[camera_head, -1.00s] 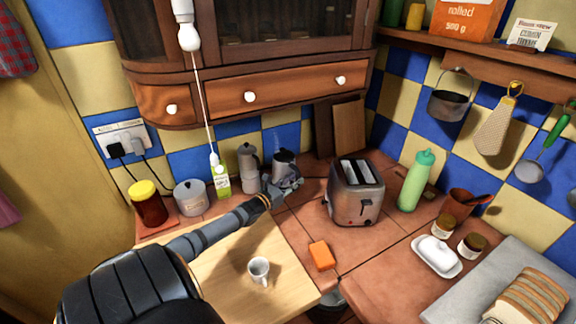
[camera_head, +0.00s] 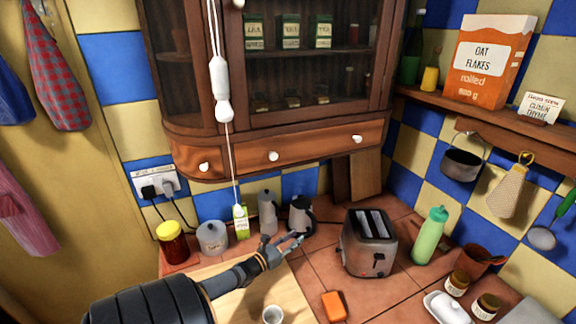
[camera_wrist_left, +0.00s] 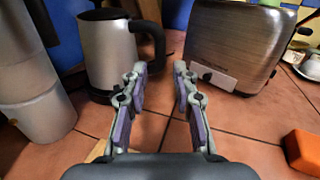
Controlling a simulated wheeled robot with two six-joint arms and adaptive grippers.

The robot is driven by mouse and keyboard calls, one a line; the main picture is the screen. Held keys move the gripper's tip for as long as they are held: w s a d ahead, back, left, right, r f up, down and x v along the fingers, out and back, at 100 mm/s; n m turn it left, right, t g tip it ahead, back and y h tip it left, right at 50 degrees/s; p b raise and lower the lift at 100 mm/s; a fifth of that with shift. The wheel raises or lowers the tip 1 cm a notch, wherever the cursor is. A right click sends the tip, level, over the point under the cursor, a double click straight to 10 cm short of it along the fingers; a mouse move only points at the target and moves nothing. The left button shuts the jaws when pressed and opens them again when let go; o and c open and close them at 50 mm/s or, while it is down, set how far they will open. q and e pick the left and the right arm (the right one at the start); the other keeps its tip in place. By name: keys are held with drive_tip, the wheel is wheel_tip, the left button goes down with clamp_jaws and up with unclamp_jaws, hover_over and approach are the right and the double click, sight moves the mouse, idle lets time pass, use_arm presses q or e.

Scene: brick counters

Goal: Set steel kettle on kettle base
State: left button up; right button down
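The steel kettle (camera_head: 300,216) stands upright at the back of the counter, between the moka pot and the toaster. In the left wrist view the steel kettle (camera_wrist_left: 108,52) shows its dark lid and black handle, which faces the toaster. A thin dark band (camera_wrist_left: 101,97) under it looks like the kettle base, mostly hidden by the kettle; I cannot tell exactly how it is seated. My left gripper (camera_head: 296,241) is in front of the kettle, lower in the picture. In the wrist view the left gripper (camera_wrist_left: 160,72) is open and empty, its fingers apart near the handle. My right gripper is not in view.
The toaster (camera_head: 369,243) stands close on the right and the moka pot (camera_head: 267,213) close on the left. An orange block (camera_head: 333,306) lies in front.

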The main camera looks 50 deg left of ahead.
use_arm(q)
drive_tip(key=s+p, duration=0.1)
drive_tip(key=s, duration=0.1)
drive_tip(key=shift+s, duration=0.3)
idle(0.6)
